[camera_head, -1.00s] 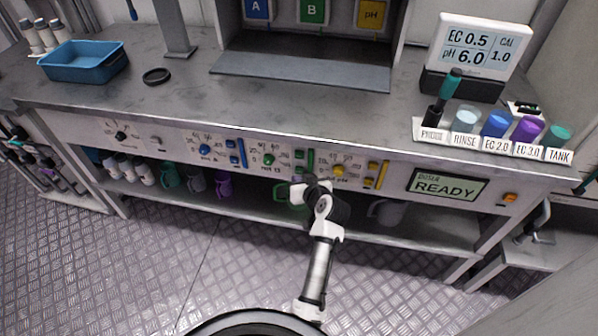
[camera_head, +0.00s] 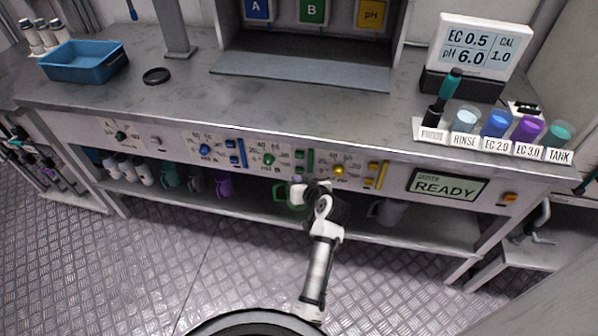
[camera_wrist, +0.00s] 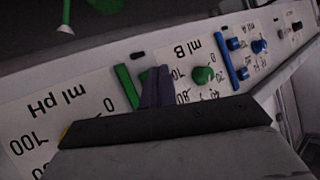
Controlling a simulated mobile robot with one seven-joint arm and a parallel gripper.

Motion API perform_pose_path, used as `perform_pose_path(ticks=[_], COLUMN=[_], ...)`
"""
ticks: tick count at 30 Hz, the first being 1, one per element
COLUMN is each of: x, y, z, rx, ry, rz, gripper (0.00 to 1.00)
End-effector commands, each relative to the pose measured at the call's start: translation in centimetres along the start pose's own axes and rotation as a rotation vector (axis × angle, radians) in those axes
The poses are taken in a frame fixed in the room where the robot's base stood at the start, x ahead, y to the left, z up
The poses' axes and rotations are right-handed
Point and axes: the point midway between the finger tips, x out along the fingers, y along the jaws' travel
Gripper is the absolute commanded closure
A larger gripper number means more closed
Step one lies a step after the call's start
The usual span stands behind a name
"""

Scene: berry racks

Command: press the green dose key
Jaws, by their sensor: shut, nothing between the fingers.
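The green controls sit in the "ml B" section of the front panel: a green knob (camera_head: 268,160), small green keys (camera_head: 299,154) and an upright green bar (camera_head: 308,161). I cannot read which of these is marked as the dose key. In the wrist view, the green bar (camera_wrist: 128,88) is just left of my gripper (camera_wrist: 158,86) and the green knob (camera_wrist: 203,75) is just right. My gripper is shut and empty, its fingertips close in front of the panel between them. The fingers mostly hide the small green keys there. I cannot tell whether they touch.
Blue controls (camera_head: 233,152) lie left of the green ones and yellow controls (camera_head: 372,173) lie right. A display (camera_head: 446,186) reads READY. The bench top (camera_head: 200,105) overhangs the panel. Below, a shelf (camera_head: 250,205) holds mugs and bottles.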

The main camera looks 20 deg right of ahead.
Motion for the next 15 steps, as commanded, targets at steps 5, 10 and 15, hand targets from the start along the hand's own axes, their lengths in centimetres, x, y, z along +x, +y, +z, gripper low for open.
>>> perform_pose_path(ticks=[5,10,15], x=[0.00,0.12,0.53], y=[0.00,0.09,0.39], z=[-0.01,-0.07,-0.32], rx=[0.000,0.000,0.000], ry=[0.000,0.001,0.000], rz=[0.000,0.000,0.000], gripper=[1.00,1.00,1.00])
